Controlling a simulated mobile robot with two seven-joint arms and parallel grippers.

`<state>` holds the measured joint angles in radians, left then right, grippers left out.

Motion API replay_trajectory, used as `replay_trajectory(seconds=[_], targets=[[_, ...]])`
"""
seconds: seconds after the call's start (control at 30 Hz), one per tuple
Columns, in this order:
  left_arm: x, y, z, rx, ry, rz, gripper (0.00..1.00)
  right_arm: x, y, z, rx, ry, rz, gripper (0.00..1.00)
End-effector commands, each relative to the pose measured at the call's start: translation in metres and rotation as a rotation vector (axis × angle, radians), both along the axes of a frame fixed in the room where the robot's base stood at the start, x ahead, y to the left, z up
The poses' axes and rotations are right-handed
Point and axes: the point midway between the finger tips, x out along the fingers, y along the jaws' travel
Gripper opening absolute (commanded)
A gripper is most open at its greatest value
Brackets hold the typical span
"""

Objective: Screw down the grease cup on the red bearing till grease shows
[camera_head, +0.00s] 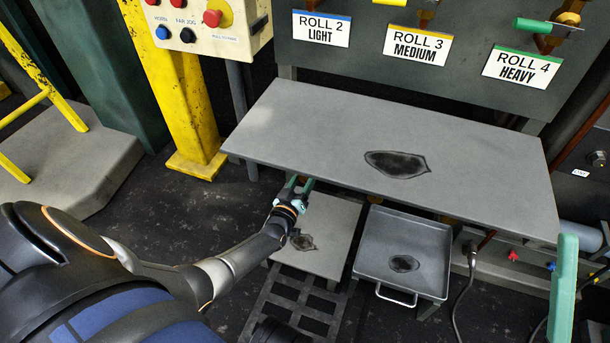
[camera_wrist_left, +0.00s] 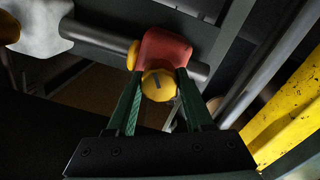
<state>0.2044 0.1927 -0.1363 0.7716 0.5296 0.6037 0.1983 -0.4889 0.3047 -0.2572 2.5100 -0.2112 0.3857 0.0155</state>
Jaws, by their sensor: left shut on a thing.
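In the left wrist view the red bearing (camera_wrist_left: 166,47) sits on a grey shaft. A round yellow grease cup (camera_wrist_left: 158,86) with a dark line on its face is at the bearing's near side. My left gripper (camera_wrist_left: 159,76) has its green fingers on either side of the cup, shut on it. In the head view my left gripper (camera_head: 300,185) reaches under the front edge of the grey table, which hides the bearing and cup. A green finger-like piece at the right edge looks like part of my right gripper (camera_head: 564,288); its opening is not visible. I cannot tell whether grease shows.
The grey table (camera_head: 300,130) carries a dark stain. Below it stand a low stand (camera_head: 330,225) and a metal tray (camera_head: 425,240), both stained. A yellow post (camera_head: 183,90) and control box (camera_head: 210,18) are at left. Labelled valves line the back panel. A cable hangs at right.

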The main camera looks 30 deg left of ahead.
Motion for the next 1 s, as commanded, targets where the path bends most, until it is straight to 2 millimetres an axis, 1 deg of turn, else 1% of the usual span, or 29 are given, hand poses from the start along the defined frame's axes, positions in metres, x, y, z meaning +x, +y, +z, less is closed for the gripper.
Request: replay_trajectory(seconds=[0.2, 0.4, 0.97, 1.0], targets=[[-0.0005, -0.0012, -0.0008, 0.126, 0.034, -0.002, 0.0, -0.0001, -0.0003, 0.0033, -0.001, 0.0, 0.002, 0.5], [-0.0005, -0.0013, -0.001, 0.196, 0.051, -0.003, 0.0, -0.0004, -0.0001, 0.004, -0.004, -0.001, 0.004, 0.5], [-0.0005, -0.001, -0.0015, 0.225, 0.058, -0.002, 0.0, -0.0004, -0.0001, 0.0045, -0.004, -0.002, 0.003, 0.5], [-0.0005, -0.001, -0.0015, 0.224, 0.058, -0.002, 0.56, -0.0004, -0.0001, 0.0045, -0.004, -0.002, 0.003, 0.5]])
